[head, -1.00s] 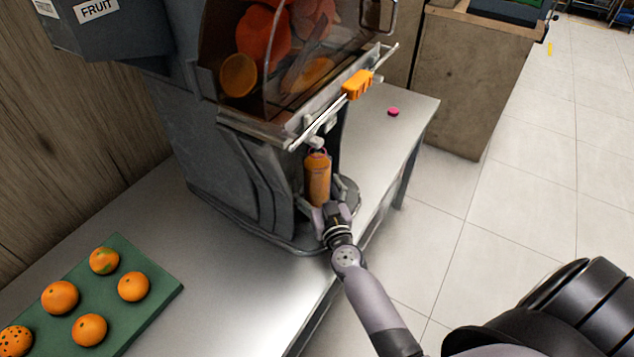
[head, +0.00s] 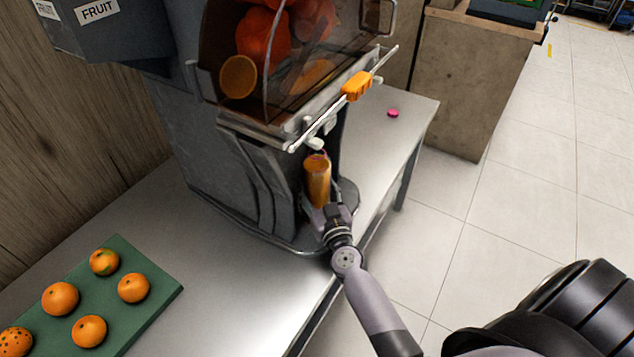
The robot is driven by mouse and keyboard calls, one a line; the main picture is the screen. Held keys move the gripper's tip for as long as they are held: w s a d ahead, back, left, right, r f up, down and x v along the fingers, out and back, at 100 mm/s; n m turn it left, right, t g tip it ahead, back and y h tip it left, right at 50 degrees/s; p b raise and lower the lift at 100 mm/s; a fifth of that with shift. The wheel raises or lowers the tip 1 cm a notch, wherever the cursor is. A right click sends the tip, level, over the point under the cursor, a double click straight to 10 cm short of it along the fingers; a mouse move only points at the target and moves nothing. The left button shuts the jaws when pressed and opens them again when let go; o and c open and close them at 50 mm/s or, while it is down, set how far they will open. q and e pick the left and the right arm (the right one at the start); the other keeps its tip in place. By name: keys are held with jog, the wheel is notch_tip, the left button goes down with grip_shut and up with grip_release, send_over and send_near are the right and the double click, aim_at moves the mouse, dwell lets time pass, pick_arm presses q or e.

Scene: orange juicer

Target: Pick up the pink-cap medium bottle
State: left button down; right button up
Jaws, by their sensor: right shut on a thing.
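A bottle filled with orange juice (head: 317,179) stands upright under the juicer's spout, with a pinkish ring at its open-looking neck. A small pink cap (head: 393,113) lies apart on the metal table, to the right of the juicer. My right gripper (head: 326,208) is at the lower part of the bottle and is shut on it; the wrist hides part of the fingers and the bottle's base. My left gripper is not in view.
The orange juicer (head: 235,165) stands on the metal table (head: 215,290), close around the bottle. A green board (head: 160,290) with several oranges lies at the lower left. A concrete-like counter (head: 470,85) stands behind. Table is clear around the pink cap.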

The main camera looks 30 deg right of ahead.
jog(key=c, duration=0.4)
jog(key=shift+r, duration=0.1)
jog(key=shift+c, duration=0.4)
